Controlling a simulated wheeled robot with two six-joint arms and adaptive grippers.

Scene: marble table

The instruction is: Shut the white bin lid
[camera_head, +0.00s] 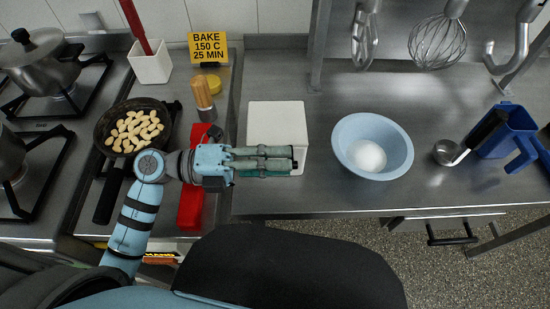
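The white bin (277,120) stands on the steel counter in the middle of the view and shows as a plain, pale square from above. Its top looks flat, and I cannot tell a lid edge from the body or see any gap. My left gripper (292,160) reaches in from the left, with its straight fingers lying across the front part of the bin in the picture. The fingers look close together, but their spacing in depth is hidden. I cannot tell whether they touch the bin. My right gripper is not in view.
A blue bowl (352,146) with a white round thing (367,156) stands right of the bin. A red thing (190,207) and a pan of pale pieces (132,131) lie left, near my arm. A blue jug (508,131) stands far right. Utensils hang above the counter.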

